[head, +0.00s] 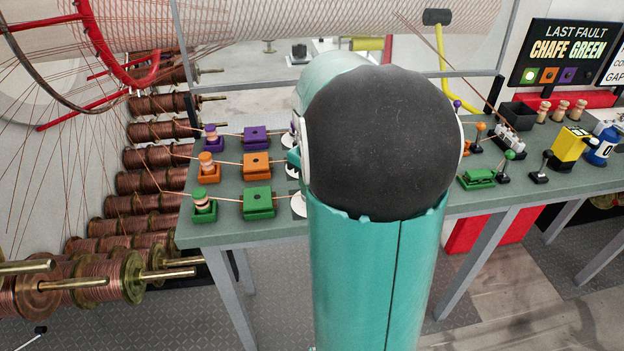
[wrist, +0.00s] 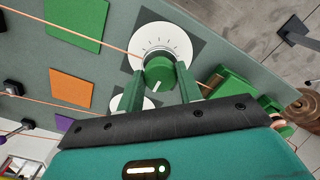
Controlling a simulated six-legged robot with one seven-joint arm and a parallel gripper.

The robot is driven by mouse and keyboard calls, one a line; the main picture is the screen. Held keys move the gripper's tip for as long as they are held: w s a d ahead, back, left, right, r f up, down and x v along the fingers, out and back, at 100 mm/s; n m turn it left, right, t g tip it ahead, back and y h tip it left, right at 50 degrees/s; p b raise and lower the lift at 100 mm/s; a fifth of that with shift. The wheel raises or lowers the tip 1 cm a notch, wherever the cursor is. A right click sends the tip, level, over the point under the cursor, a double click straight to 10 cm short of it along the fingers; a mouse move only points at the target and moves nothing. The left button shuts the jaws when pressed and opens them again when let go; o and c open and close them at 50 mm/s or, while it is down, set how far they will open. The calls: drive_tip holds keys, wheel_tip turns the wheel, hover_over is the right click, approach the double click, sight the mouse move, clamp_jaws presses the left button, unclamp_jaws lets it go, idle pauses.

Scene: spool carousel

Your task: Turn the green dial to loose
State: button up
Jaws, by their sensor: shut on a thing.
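The green dial (wrist: 159,70) shows in the wrist view as a round green knob on a white face (wrist: 180,42) with dark tick marks. A white pointer line on the knob points down in that view, toward my gripper. My gripper (wrist: 160,80) is shut on the knob, one green finger on each side. Any lettering on the face is too small to read. In the head view my arm hides the knob; only an edge of a white face (head: 298,204) shows beside the arm, at the end of the green row.
The bench carries a green block (head: 258,201), an orange block (head: 257,164) and a purple block (head: 255,137), with copper wires running through. Small spools stand left of them. Another white dial face (wrist: 135,103) is close to my gripper. Levers and a yellow device (head: 568,148) stand right.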

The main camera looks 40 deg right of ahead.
drive_tip(key=shift+r, duration=0.1)
drive_tip(key=o, duration=1)
wheel_tip(320, 180, up, 14)
drive_tip(key=shift+f, duration=0.15)
drive_tip(key=shift+a, duration=0.1)
drive_tip(key=s+a+f+t, duration=0.2)
drive_tip(key=s+a, duration=0.1)
drive_tip(key=a, duration=0.6)
drive_tip(key=s+a+f+t, duration=0.1)
drive_tip(key=s+a, duration=0.2)
drive_tip(key=a, duration=0.5)
drive_tip(key=s+a+f+m+t, duration=0.1)
drive_tip(key=s+a, duration=0.3)
drive_tip(key=a, duration=0.5)
drive_tip(key=shift+a+f+t, duration=0.35)
drive_tip(key=shift+f+t, duration=0.45)
drive_tip(key=shift+f, duration=0.05)
